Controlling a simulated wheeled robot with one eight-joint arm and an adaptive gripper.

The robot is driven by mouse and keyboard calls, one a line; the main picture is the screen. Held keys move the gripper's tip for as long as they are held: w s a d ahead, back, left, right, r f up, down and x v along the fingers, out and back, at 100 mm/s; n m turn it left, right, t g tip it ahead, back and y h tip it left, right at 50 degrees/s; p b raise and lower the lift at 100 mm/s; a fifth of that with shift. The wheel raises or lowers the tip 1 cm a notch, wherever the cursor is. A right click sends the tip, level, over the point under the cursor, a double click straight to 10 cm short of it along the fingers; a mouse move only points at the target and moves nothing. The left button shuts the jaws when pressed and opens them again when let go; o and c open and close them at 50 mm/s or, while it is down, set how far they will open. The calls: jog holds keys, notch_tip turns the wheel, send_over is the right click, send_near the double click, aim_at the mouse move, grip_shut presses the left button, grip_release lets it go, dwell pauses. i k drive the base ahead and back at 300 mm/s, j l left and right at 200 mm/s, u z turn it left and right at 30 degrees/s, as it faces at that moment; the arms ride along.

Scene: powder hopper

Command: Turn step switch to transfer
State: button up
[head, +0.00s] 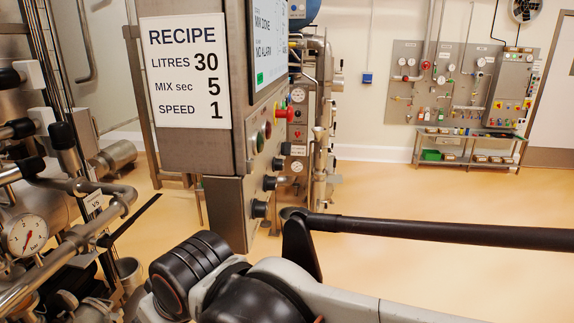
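A steel control cabinet (187,150) stands in the middle of the head view, with its control face turned to the right and seen at a steep angle. Several dark knobs (259,209) stick out low on that face, below coloured buttons (267,129). I cannot tell which knob is the step switch, and no position markings are readable. The screen (270,40) above shows "NO ALARM" and a line that seems to read "MIX DONE", with a green patch. My arm crosses the lower part of the picture. My gripper is not in view.
A recipe card (186,72) on the cabinet reads litres 30, mix 5 sec, speed 1. Pipes and a pressure gauge (27,235) crowd the left. A pipe board (455,84) and a bench (469,146) stand at the back right. The floor (400,200) between is clear.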

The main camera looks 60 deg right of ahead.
aim_at(286, 146)
jog(key=k+l+z, duration=0.1)
jog(key=z, duration=0.4)
jog(key=l+z, duration=0.3)
jog(key=z, duration=0.2)
